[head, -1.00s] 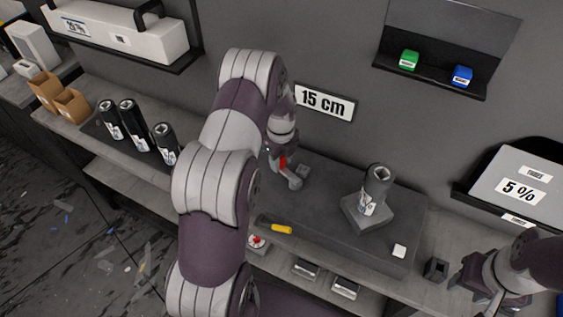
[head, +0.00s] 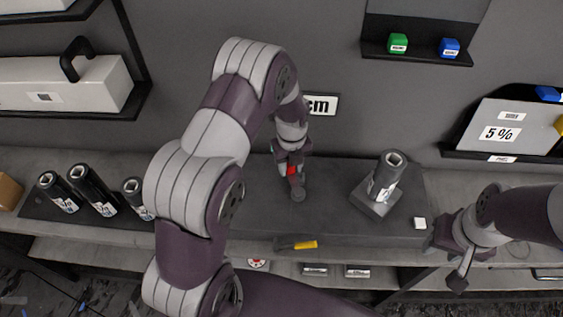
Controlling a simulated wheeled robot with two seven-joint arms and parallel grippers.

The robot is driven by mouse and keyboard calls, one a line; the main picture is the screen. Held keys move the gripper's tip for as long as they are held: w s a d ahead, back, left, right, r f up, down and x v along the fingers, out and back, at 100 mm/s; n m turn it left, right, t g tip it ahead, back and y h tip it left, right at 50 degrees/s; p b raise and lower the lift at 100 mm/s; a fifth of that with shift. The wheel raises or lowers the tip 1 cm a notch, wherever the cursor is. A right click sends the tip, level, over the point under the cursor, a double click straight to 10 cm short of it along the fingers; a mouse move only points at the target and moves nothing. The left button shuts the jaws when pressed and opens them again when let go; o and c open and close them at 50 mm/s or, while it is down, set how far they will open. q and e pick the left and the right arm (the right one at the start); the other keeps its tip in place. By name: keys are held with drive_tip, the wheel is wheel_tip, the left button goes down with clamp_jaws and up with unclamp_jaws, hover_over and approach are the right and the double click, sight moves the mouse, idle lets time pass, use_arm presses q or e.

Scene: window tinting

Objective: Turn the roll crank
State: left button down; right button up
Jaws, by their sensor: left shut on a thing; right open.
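My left gripper (head: 292,172) is above the dark work surface near the wall, pointing down and shut on a small red part (head: 293,171). This looks like the handle of the roll crank, with a grey end (head: 298,194) below it; the gripper hides much of it. A dark roll (head: 387,174) with a white label stands upright on a square grey block (head: 369,205), to the right of the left gripper and apart from it. My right gripper (head: 452,262) is open and empty at the bench's right front edge.
Several dark rolls (head: 93,188) stand at the left. A yellow-handled tool (head: 304,245) lies at the work surface's front (head: 345,232), a small white block (head: 419,223) at its right. Wall shelves hold green (head: 397,44) and blue (head: 449,47) blocks. A "5 %" box (head: 505,128) is at right.

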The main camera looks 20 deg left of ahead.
use_arm(q)
drive_tip(key=shift+w+d+r+m, duration=0.15)
drive_tip(key=shift+w+d+m, duration=0.05)
drive_tip(key=shift+w+m, duration=0.2)
idle(0.3)
drive_tip(key=c, duration=0.8)
unclamp_jaws()
drive_tip(key=shift+s+d, duration=0.1)
